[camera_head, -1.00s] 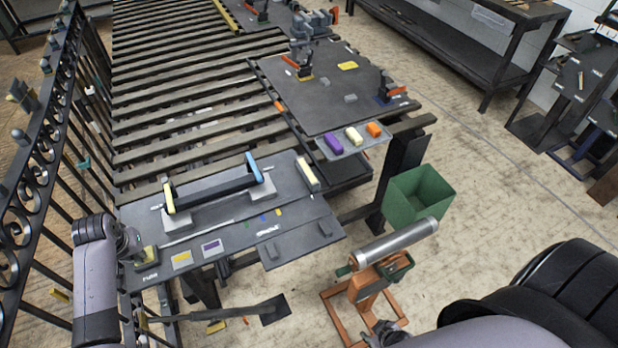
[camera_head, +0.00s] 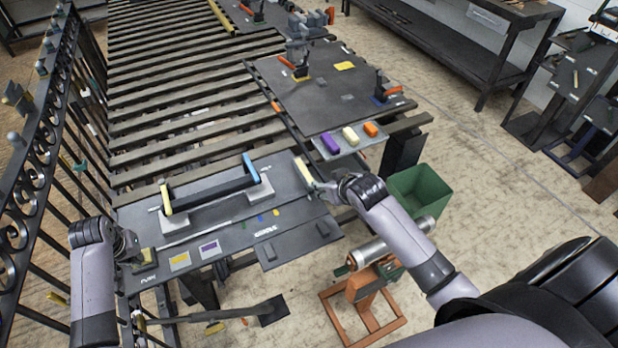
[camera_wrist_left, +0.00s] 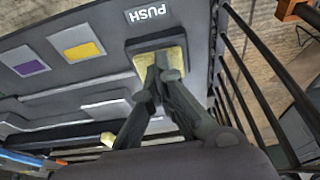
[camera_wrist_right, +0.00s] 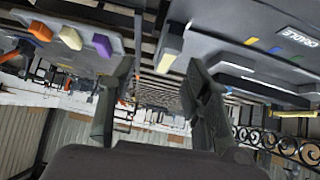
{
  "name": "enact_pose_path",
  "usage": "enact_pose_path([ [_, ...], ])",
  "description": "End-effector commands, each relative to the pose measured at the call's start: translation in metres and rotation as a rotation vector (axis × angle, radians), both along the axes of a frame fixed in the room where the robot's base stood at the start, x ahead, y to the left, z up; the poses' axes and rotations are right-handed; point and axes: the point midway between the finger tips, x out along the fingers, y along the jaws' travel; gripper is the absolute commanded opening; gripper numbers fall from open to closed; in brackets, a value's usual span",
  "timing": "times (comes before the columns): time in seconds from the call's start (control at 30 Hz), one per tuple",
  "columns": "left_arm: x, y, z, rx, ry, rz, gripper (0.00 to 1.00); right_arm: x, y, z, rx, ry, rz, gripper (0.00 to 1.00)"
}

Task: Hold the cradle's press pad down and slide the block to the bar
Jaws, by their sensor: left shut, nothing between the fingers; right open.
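The yellow press pad (camera_wrist_left: 145,64) sits by the PUSH label at the left end of the dark cradle board (camera_head: 225,232). My left gripper (camera_wrist_left: 163,66) is shut and empty, its tips at the pad, apparently touching it. The pad also shows in the head view (camera_head: 147,254). A dark bar (camera_head: 208,192) with a yellow and a blue end piece lies across grey supports. A grey block with a cream face (camera_head: 303,171) stands at the board's right end, apart from the bar. My right gripper (camera_wrist_right: 160,68) is open beside the block, which shows ahead between its fingers (camera_wrist_right: 170,45).
A tray with purple, cream and orange blocks (camera_head: 350,136) lies behind my right gripper. A green bin (camera_head: 420,186) and an orange stand with a metal roller (camera_head: 362,280) are at the right. A scrolled iron railing (camera_head: 38,160) runs along the left. Slats lie behind the board.

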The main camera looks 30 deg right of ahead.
Motion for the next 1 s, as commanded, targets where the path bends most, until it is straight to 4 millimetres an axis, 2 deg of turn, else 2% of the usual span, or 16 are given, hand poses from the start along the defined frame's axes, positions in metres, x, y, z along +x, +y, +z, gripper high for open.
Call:
enact_pose_path([
  [0.03, 0.000, 0.000, -0.001, 0.000, 0.000, 0.000, 0.00, 0.005, 0.006, 0.010, 0.020, 0.000, 0.004, 0.45],
  [0.1, 0.000, 0.000, -0.001, 0.000, 0.000, 0.000, 0.00, 0.008, 0.012, 0.016, 0.040, 0.007, 0.008, 0.45],
  [0.23, 0.000, 0.000, -0.001, 0.000, -0.001, 0.000, 0.00, 0.015, 0.015, 0.015, 0.052, 0.012, 0.009, 0.45],
  [0.7, 0.000, 0.000, 0.000, 0.000, -0.002, 0.000, 0.00, 0.068, 0.015, -0.039, 0.050, 0.013, 0.009, 0.45],
  [1.0, 0.001, 0.000, 0.000, 0.000, -0.003, 0.000, 0.00, 0.090, 0.015, -0.061, 0.050, 0.012, 0.009, 0.45],
])
